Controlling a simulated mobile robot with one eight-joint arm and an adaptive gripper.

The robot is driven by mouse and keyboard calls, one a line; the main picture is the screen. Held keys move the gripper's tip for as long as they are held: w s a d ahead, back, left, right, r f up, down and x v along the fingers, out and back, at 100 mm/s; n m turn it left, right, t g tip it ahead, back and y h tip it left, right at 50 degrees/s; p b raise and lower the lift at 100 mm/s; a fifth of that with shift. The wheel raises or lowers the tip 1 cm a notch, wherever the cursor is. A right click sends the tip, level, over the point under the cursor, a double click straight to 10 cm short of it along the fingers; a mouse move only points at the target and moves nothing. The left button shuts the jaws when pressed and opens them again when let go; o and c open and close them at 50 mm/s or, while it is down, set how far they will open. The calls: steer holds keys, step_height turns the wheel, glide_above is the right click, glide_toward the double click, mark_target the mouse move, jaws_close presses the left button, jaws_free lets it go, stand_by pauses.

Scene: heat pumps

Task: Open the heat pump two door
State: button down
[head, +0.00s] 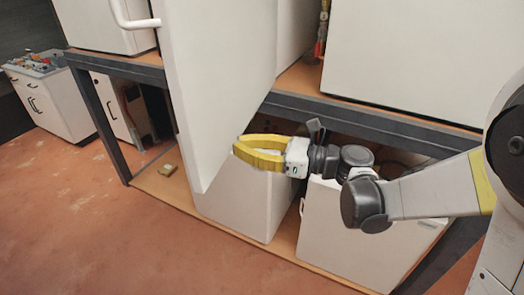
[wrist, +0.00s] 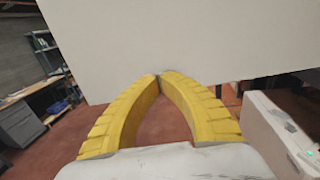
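A white door panel (head: 215,75) stands swung out from the heat pump cabinets on the upper shelf in the head view. Its white handle (head: 128,15) juts from the left side near the top. No number shows on it. My gripper (head: 237,148) is low beside the door's lower right edge, pointing left toward it. Its yellow fingers curve together and their tips meet, with nothing seen between them. In the wrist view, a white panel (wrist: 190,40) fills the top, and the fingertips (wrist: 159,77) overlap its lower part. I cannot tell whether they touch it.
A dark metal frame (head: 375,127) carries white cabinets (head: 420,60) above and white boxes (head: 355,235) below, close under my arm. A drawer cabinet (head: 50,105) stands far left. The reddish floor (head: 90,220) at front left is clear.

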steer(key=shift+w+a, duration=0.2)
steer(key=shift+a, duration=0.5)
